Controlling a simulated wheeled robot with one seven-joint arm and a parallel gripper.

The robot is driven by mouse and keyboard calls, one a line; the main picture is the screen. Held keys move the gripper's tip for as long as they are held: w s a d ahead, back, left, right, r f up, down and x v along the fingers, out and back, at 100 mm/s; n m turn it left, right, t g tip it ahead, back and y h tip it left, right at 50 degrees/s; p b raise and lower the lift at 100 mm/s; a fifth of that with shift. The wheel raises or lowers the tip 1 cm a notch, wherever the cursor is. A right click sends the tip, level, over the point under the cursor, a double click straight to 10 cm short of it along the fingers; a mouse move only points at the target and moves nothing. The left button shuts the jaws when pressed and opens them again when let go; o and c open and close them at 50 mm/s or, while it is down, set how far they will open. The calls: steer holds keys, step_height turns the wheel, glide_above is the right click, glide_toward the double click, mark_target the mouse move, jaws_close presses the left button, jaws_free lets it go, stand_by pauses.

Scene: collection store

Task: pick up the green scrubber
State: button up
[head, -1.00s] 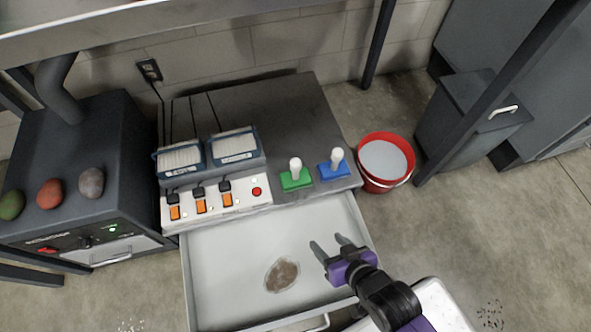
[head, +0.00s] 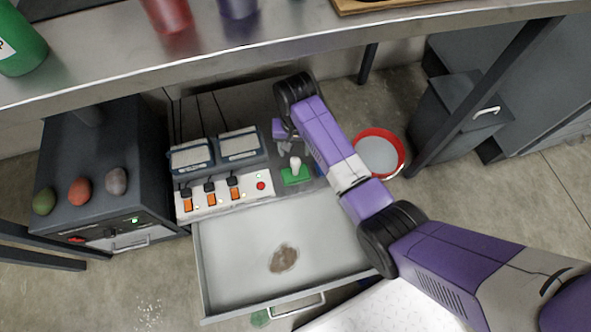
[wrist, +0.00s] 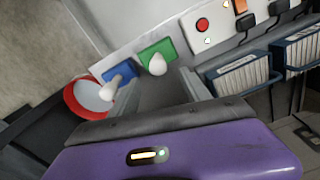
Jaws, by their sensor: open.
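The green scrubber (head: 295,175), a green block with a white knob, stands upright on the cabinet top near its front edge. It also shows in the wrist view (wrist: 157,52), just beyond and between my fingertips. My gripper (head: 287,143) is open and empty, above the cabinet top just behind the scrubber in the head view. In the wrist view both fingers (wrist: 163,80) point towards it, apart; I cannot tell the height gap. A blue scrubber (wrist: 112,72) stands beside it, mostly hidden by my arm in the head view.
A white switch panel (head: 225,196) and two blue-framed boxes (head: 240,146) stand left of the scrubber. An open drawer (head: 225,285) holds a brown patch. A red bucket (head: 401,160) stands right. A metal shelf (head: 290,45) overhangs the back. Three stones lie on the left unit (head: 90,150).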

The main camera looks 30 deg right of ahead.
mark_target(296, 159)
steer(key=shift+w+d+f+b, duration=0.1)
steer(key=shift+w+f+b, duration=0.1)
steer(key=shift+b, duration=0.1)
steer(key=f+b, duration=0.1)
steer(key=f, duration=0.2)
steer(key=f+b, duration=0.2)
steer(key=f, duration=0.1)
steer(key=shift+s+d+f, duration=0.1)
steer(key=shift+s+f, duration=0.1)
steer(key=shift+f, duration=0.2)
jaws_close()
steer(key=shift+r, duration=0.1)
stand_by(0.9)
